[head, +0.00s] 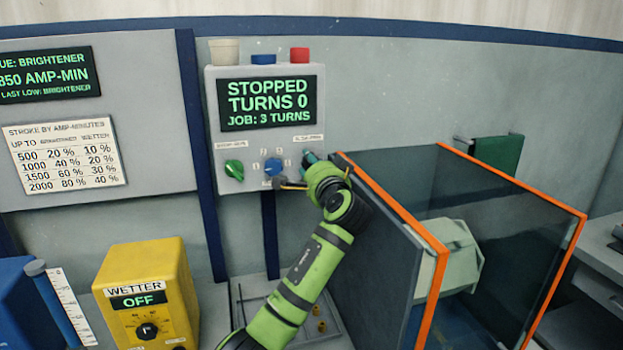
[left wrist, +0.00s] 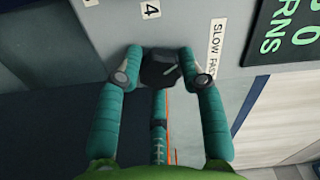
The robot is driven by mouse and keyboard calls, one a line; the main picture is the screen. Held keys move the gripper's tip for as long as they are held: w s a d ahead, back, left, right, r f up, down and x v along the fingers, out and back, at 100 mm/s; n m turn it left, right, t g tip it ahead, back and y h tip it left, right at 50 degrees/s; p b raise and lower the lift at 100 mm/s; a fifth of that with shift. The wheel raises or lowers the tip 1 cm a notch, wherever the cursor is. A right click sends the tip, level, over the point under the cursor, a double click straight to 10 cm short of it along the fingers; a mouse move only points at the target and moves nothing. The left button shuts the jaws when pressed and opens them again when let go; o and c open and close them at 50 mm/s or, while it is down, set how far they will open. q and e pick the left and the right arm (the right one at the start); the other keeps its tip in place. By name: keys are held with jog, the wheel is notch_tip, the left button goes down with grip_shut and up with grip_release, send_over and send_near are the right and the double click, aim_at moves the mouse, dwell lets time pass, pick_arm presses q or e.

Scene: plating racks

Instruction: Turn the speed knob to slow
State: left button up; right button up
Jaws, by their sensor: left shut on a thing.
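The speed knob (left wrist: 160,70) is black with a pale pointer line, seen in the left wrist view beside the "SLOW FAST" label (left wrist: 214,48). The pointer is tilted; I cannot tell for sure which setting it marks. My left gripper (left wrist: 161,62) has its teal fingers on either side of the knob and is shut on it. In the head view my left gripper (head: 300,171) is at the lower right of the control box (head: 220,150) and hides the knob. The display (head: 267,103) reads "STOPPED, TURNS 0, JOB: 3 TURNS". My right gripper is not in view.
An orange-edged clear-walled tank (head: 385,200) stands close on the right. A yellow wetter box (head: 146,285) reads "OFF" at lower left.

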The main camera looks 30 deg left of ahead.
pick_arm(q)
jog(key=shift+r+n+b, duration=0.2)
jog(key=shift+n+b, duration=1.9)
jog(key=shift+n, duration=0.65)
jog(key=shift+r+n+b, duration=0.15)
jog(key=shift+n+b, duration=1.9)
jog(key=shift+n, duration=0.7)
jog(key=shift+r, duration=0.1)
jog(key=o, duration=1.2)
jog(key=shift+c, duration=0.2)
jog(key=shift+f, duration=0.2)
jog(key=shift+d, duration=0.1)
